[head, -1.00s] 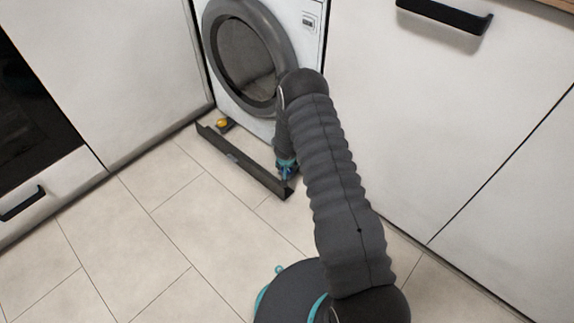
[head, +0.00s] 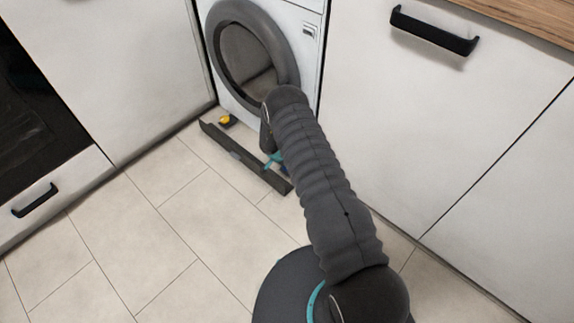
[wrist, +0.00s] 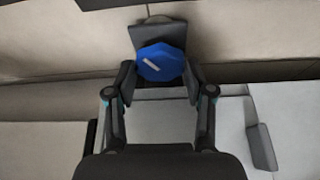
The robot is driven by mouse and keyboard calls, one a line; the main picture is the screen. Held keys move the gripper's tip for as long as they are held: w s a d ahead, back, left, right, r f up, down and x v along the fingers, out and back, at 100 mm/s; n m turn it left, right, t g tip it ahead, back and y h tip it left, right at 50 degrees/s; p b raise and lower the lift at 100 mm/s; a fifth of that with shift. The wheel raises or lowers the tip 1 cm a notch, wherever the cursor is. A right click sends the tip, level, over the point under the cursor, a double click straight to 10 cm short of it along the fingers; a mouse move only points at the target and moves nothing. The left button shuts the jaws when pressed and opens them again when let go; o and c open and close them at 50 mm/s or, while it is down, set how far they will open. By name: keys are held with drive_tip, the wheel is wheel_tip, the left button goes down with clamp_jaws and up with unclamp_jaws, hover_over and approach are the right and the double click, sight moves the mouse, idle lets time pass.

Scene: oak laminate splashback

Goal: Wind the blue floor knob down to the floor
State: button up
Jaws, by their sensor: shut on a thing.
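The blue floor knob (wrist: 160,62), faceted with a white mark on its face, sits between the two fingers of my gripper (wrist: 159,82) in the wrist view. The fingers are shut on its sides. In the head view my gripper (head: 271,160) is low at the front right corner of the washing machine (head: 307,50). There my arm covers part of it, and only a little blue shows beside it. I cannot tell whether the foot touches the floor.
A dark strip panel (head: 222,142) stands on the tiles in front of the machine. A yellow knob (head: 226,120) is behind its left end. White cabinets with black handles (head: 432,32) stand on both sides. The tiled floor (head: 130,235) at left is clear.

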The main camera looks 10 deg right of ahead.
drive_tip(key=m+g+b, duration=0.1)
drive_tip(key=m+b, duration=0.1)
drive_tip(key=m+g+h+b, duration=0.1)
drive_tip(key=m+b, duration=0.1)
drive_tip(key=m, duration=0.1)
drive_tip(key=shift+w, duration=0.2)
drive_tip(key=shift+r+m+g+b, duration=0.15)
drive_tip(key=shift+m+g+b, duration=0.45)
drive_tip(key=shift+m+b, duration=0.95)
drive_tip(key=shift+m, duration=0.35)
drive_tip(key=o, duration=0.9)
drive_tip(key=shift+d, duration=0.1)
drive_tip(key=shift+r, duration=0.1)
drive_tip(key=v, duration=1.1)
drive_tip(key=shift+w+r, duration=0.1)
drive_tip(key=shift+r, duration=0.3)
